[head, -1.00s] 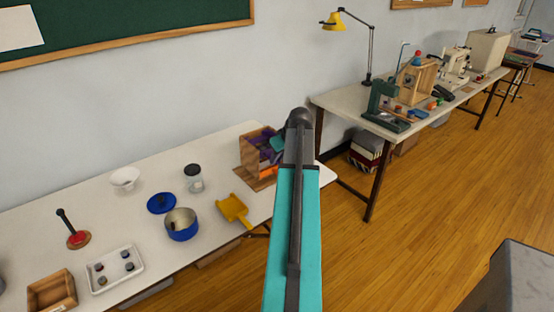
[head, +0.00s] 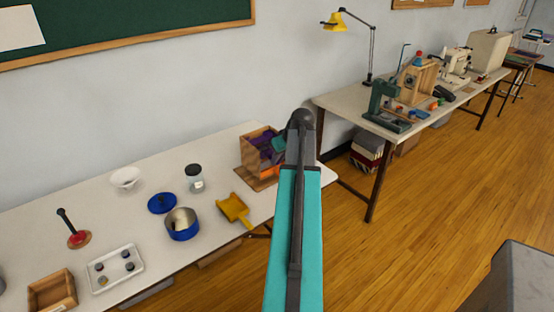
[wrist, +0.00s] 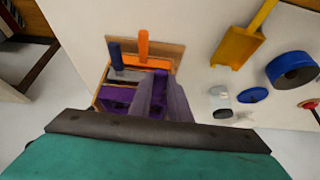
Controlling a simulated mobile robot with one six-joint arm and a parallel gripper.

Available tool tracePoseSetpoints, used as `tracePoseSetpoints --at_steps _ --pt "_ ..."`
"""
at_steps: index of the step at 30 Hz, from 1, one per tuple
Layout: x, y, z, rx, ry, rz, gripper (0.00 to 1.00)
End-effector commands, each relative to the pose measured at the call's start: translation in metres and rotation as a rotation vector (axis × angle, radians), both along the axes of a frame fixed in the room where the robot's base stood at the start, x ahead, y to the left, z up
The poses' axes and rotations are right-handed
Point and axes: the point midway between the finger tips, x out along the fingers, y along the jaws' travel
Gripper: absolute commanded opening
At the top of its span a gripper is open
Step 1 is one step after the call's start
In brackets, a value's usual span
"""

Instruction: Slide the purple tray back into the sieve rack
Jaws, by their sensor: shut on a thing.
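The sieve rack (head: 247,148) is a wooden box with an open side, at the right end of the near table. In the wrist view the rack (wrist: 98,101) holds an orange tray (wrist: 143,45), a blue-handled piece (wrist: 115,50) and the purple tray (wrist: 117,97). In the head view the purple tray (head: 265,143) shows inside the rack. My gripper (head: 279,143) is at the rack's open side, shut on the purple tray. A dark bar of my own arm hides part of the hold, and how far in the tray sits is unclear.
A yellow scoop (head: 234,209), a blue pot (head: 182,224), a blue lid (head: 161,203) and a glass jar (head: 194,178) stand left of the rack. A second table (head: 340,105) with machines is at the right. Open floor lies between.

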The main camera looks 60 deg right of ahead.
Motion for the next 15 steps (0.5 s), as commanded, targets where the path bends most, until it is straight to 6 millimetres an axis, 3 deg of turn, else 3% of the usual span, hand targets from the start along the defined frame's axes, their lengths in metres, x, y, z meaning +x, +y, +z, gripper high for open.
tracePoseSetpoints --at_steps 1,2,5,15 --pt "0.0 -0.0002 0.0003 -0.001 -0.001 0.0 0.0" --pt "0.0 -0.0002 0.0003 -0.001 -0.001 0.0 0.2" --pt "0.0001 0.0 0.0003 0.0 -0.001 0.0 0.37" --pt "-0.0002 0.0006 0.0004 0.001 0.0 0.0 0.38"
